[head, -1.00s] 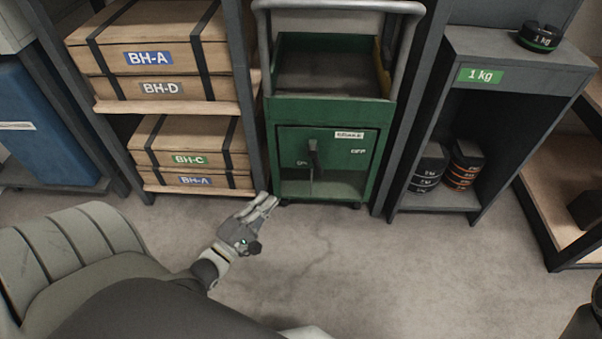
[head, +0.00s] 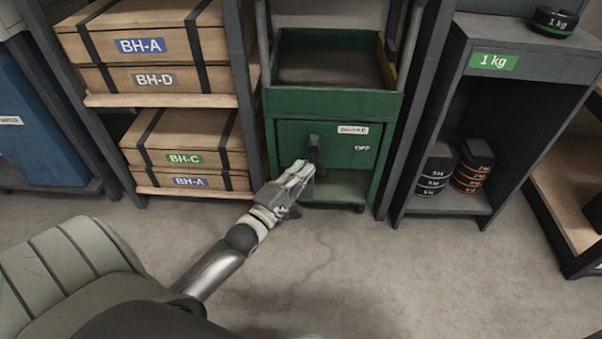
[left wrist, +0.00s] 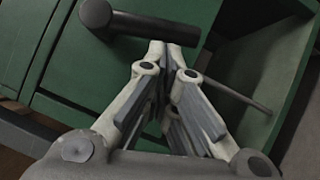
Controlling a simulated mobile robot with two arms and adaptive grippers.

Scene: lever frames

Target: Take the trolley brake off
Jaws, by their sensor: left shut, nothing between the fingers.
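The green trolley (head: 335,103) stands between two racks. Its front panel has a dark brake lever (head: 314,148) pointing roughly downward, a brake label (head: 352,130) at the upper right and an "OFF" mark (head: 362,149) to the lever's right. My left gripper (head: 305,168) is shut and empty, its fingertips just left of the lever's lower part. In the left wrist view the dark lever (left wrist: 145,27) lies across the top, just beyond the closed fingertips (left wrist: 170,48); I cannot tell whether they touch. My right gripper is out of view.
A rack with wooden boxes (head: 172,80) stands close on the left. A grey shelf unit (head: 530,62) with stacked weights (head: 473,165) stands on the right. The floor (head: 380,260) in front is clear.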

